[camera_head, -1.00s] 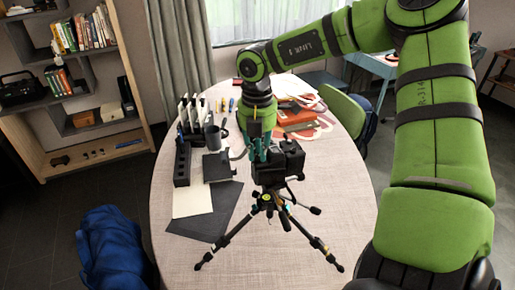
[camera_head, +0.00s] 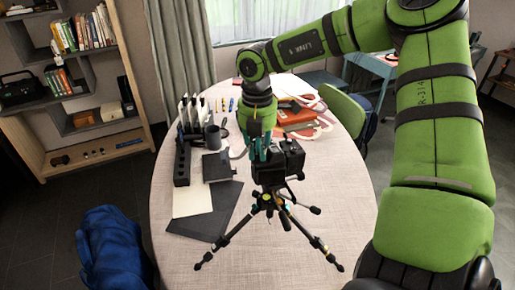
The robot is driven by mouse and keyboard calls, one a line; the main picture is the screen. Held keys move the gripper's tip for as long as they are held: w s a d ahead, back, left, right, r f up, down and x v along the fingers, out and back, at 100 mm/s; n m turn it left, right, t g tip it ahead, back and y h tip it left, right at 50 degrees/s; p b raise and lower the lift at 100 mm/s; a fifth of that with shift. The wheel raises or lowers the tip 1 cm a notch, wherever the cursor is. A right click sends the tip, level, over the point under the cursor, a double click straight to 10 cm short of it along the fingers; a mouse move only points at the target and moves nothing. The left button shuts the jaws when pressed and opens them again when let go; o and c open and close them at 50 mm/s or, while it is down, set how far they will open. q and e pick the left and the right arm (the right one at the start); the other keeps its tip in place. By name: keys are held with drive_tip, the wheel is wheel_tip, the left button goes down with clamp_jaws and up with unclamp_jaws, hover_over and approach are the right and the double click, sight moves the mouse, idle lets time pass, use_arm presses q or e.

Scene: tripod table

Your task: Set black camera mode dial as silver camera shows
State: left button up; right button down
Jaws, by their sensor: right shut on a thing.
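The black camera (camera_head: 290,160) sits upright on a small black tripod (camera_head: 267,205) with spread legs, standing on the table (camera_head: 320,225). My right gripper (camera_head: 259,155), with teal fingers, points down at the top left part of the camera and is shut there, where the mode dial is. The dial itself is hidden by the fingers, so its setting cannot be read. I cannot make out a silver camera in this view. My left gripper is not in view.
My right arm spans the upper right. The front of the table around the tripod is clear.

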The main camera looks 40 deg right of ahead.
sight(258, 155)
drive_tip(key=c, duration=1.5)
unclamp_jaws()
drive_tip(key=shift+o, duration=0.2)
drive_tip(key=shift+r, duration=0.1)
wheel_tip(258, 155, up, 12)
